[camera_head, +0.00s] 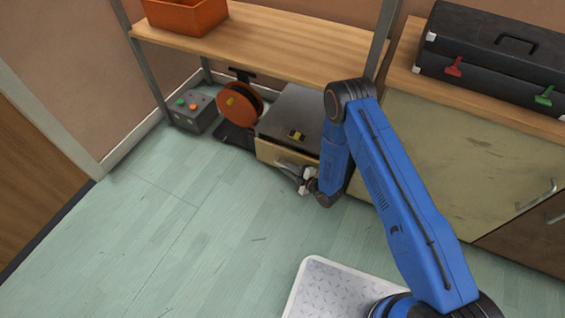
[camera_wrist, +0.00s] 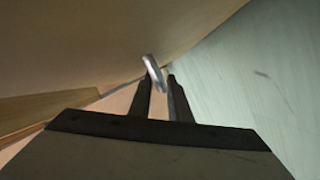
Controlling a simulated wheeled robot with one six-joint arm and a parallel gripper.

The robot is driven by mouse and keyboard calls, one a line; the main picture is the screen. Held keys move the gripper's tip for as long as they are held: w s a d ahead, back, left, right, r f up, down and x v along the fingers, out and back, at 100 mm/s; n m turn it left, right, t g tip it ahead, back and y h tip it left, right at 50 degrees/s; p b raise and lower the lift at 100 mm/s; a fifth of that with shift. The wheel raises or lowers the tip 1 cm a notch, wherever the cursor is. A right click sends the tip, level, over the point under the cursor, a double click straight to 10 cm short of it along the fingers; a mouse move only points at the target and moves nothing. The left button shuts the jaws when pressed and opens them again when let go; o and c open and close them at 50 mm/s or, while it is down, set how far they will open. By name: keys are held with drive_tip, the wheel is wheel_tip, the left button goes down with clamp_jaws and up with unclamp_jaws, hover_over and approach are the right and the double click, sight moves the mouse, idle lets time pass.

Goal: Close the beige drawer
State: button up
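The beige drawer (camera_head: 285,154) is the front of a low box with a dark grey top, standing on the floor under the wooden shelf. How far it stands out cannot be told. My gripper (camera_head: 304,180) is low in front of the drawer's right part and partly covers it. In the wrist view my gripper (camera_wrist: 160,82) shows two dark fingers with a narrow gap between them. A silvery handle (camera_wrist: 154,72) is at the fingertips, against a large beige surface; it does not look clamped.
An orange reel (camera_head: 242,103) and a grey box with buttons (camera_head: 194,111) stand left of the drawer unit. A beige cabinet door (camera_head: 450,160) is at the right, below a black case (camera_head: 500,55). The green floor (camera_head: 170,230) in front is clear.

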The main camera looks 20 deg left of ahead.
sight(294, 163)
drive_tip(key=shift+a, duration=0.2)
drive_tip(key=shift+c, duration=0.7)
clamp_jaws()
drive_tip(key=shift+w+d, duration=0.15)
drive_tip(key=shift+w, duration=2.05)
drive_tip(key=shift+o, duration=0.7)
unclamp_jaws()
